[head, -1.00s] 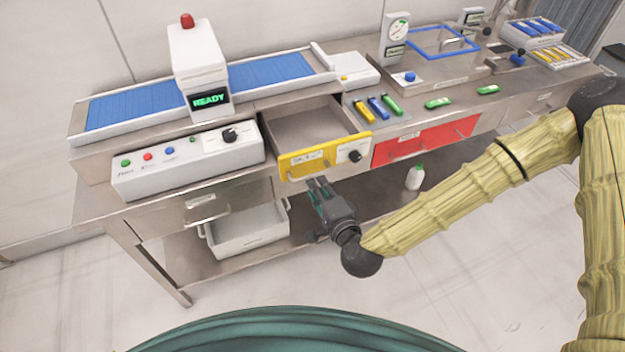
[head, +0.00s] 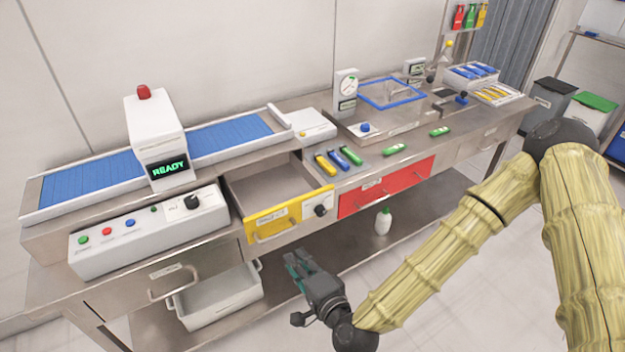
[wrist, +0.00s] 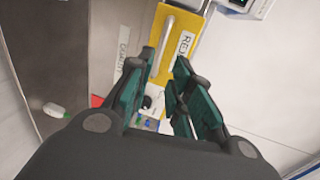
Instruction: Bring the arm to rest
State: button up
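My gripper (head: 298,266) is in front of the workbench, below and in front of the open yellow-fronted drawer (head: 287,218). In the wrist view its two teal-padded fingers (wrist: 160,100) stand apart with nothing between them, and the yellow drawer front (wrist: 182,50) shows beyond them. My arm reaches in from the right, with the wrist low and clear of the bench. The gripper appears to touch nothing.
The red drawer (head: 385,187) is shut. A grey bin (head: 218,300) and a white bottle (head: 383,221) stand on the lower shelf. A conveyor (head: 90,178) with a READY display runs along the left of the bench top. Open floor lies in front.

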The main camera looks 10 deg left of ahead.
jog(key=s+d+f+n+g+h, duration=0.2)
jog(key=s+d+f+n+g, duration=0.15)
jog(key=s+d+f, duration=0.45)
jog(key=s+d+f+n+g+h, duration=0.2)
jog(key=s+d+f+n+g, duration=0.15)
jog(key=f, duration=0.75)
jog(key=s+d+f+n+g+h, duration=0.1)
jog(key=s+d+f+g+h, duration=0.1)
jog(key=s+d, duration=0.4)
jog(key=s+d+f+n+g+h, duration=0.2)
jog(key=s+d+f+g+h, duration=0.1)
jog(key=d, duration=1)
jog(key=s+f, duration=0.1)
jog(key=s, duration=0.1)
jog(key=shift+s+d+f+g+b, duration=0.15)
jog(key=shift+s+d+g+b, duration=0.15)
jog(key=shift+s+g+b, duration=0.1)
jog(key=shift+s, duration=0.1)
